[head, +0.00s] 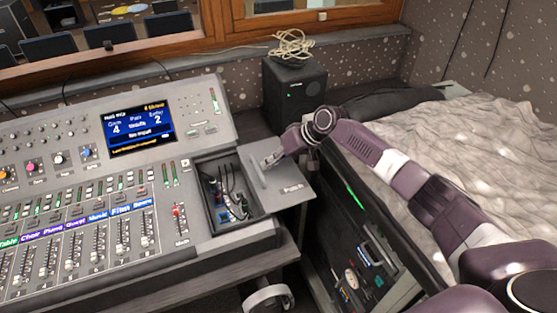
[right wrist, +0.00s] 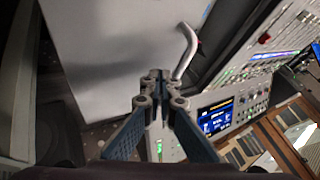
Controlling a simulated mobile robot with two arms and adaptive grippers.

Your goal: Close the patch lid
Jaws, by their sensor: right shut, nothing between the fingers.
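The patch lid (head: 290,190) is a grey panel hinged open to the right of the mixing desk, and a word starting "Patch" shows on it. The patch compartment (head: 226,200) beside it is uncovered, with dark cables and plugs inside. My right gripper (head: 270,160) is shut and empty at the lid's far edge; I cannot tell whether it touches. In the right wrist view the closed fingers (right wrist: 160,76) are in front of a large grey surface, likely the lid (right wrist: 105,40), with a curved grey bar (right wrist: 187,50) just beside the fingertips. My left gripper is out of view.
The mixing desk (head: 150,205) with faders and a lit screen (head: 138,127) fills the left. A black speaker (head: 293,95) with a coiled cable (head: 292,45) stands behind the lid. A dark equipment rack (head: 350,250) is below right, and a bed (head: 455,150) lies beyond.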

